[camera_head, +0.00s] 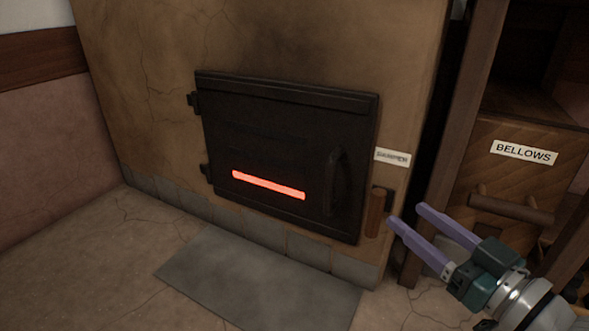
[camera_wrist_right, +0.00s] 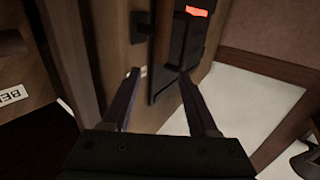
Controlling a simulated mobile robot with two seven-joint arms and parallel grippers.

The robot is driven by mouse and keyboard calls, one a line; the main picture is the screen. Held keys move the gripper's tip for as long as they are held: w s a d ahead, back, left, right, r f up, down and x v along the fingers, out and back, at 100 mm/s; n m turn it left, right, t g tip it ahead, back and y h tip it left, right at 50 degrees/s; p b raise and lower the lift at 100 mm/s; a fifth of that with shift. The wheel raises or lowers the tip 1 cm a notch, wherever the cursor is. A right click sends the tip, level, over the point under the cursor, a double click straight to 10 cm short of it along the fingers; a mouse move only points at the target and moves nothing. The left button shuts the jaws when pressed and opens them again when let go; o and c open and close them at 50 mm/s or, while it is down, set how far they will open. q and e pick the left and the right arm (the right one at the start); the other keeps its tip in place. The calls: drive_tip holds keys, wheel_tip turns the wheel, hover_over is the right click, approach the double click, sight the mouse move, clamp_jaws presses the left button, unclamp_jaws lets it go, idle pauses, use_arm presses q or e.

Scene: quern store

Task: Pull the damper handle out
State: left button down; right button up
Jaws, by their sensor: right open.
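The damper handle (camera_head: 375,214) is a short upright wooden grip on a dark mount, low on the oven front, just right of the black oven door and below the DAMPER label (camera_head: 392,157). In the right wrist view the handle (camera_wrist_right: 163,38) stands upright, ahead of and in line with the gap between the fingers. My right gripper (camera_head: 405,213) has two purple fingers spread apart with nothing between them. Its tips are close to the right of the handle in the head view and appear short of it. My left gripper is not in view.
The black oven door (camera_head: 270,140) is shut, with a glowing red slot (camera_head: 268,185) and a dark pull handle (camera_head: 335,180). A wooden BELLOWS box (camera_head: 525,175) with a bar handle stands at the right behind a wooden post (camera_head: 455,130). A grey slab (camera_head: 260,280) lies on the floor before the oven.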

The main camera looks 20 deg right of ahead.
sight(384, 199)
drive_tip(key=w+b, duration=0.1)
drive_tip(key=w, duration=0.1)
drive_tip(key=w+b, duration=0.1)
drive_tip(key=w, duration=0.2)
drive_tip(key=w+a+b, duration=0.1)
drive_tip(key=w+b, duration=0.1)
drive_tip(key=shift+w+f, duration=0.15)
drive_tip(key=shift+w, duration=0.4)
drive_tip(key=shift+c, duration=0.3)
clamp_jaws()
idle(0.5)
